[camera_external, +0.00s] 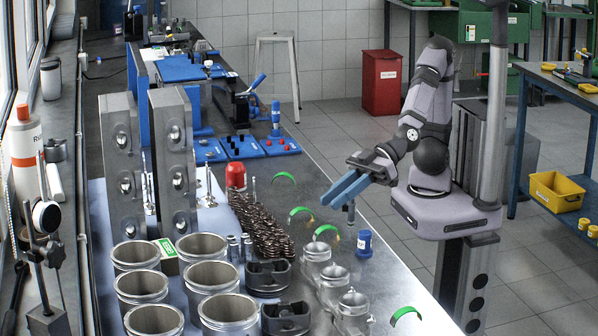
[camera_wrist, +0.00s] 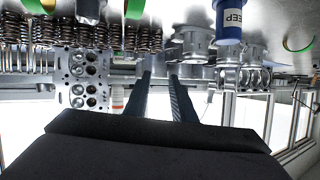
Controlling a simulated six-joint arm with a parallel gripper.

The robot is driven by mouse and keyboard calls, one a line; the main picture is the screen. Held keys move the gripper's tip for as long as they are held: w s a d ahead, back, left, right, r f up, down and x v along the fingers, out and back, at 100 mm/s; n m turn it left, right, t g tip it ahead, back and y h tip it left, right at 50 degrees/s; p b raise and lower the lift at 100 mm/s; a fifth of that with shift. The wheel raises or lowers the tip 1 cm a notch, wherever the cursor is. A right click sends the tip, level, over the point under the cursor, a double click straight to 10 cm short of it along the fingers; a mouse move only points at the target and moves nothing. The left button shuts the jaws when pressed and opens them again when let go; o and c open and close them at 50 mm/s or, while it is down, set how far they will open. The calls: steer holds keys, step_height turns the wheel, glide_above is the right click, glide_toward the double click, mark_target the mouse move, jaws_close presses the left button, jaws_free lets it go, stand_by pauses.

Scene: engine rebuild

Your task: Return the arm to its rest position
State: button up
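My arm (camera_external: 432,95) stands at the right side of the bench, folded at the elbow, with its forearm reaching left over the bench edge. My gripper (camera_external: 338,194) has blue fingers and hangs above the bench, pointing left and down. In the wrist view, my gripper (camera_wrist: 160,82) shows two dark fingers with a clear gap between them. Nothing is held between them.
Cylinder liners (camera_external: 210,277) stand front left, cylinder heads (camera_external: 172,150) behind. Free bench surface (camera_external: 395,275) lies right.

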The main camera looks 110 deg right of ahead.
steer(key=s+d+r+m+g+h+p, duration=0.1)
steer(key=s+d+r+g+p, duration=0.1)
steer(key=s+d+g+p, duration=0.2)
steer(key=s+d+r+m+g+h+p, duration=0.1)
steer(key=s+d+r+g+h+p, duration=0.1)
steer(key=d+p, duration=0.9)
steer(key=s+d+r+m+g+h+p, duration=0.1)
steer(key=s+d+r+g+h+p, duration=0.1)
steer(key=s+d+g+p, duration=0.4)
steer(key=s+d+r+p, duration=0.1)
steer(key=s+d+p, duration=0.1)
steer(key=shift+s+d+r+g, duration=0.2)
steer(key=shift+s+r+g, duration=0.1)
steer(key=shift+s+r, duration=0.05)
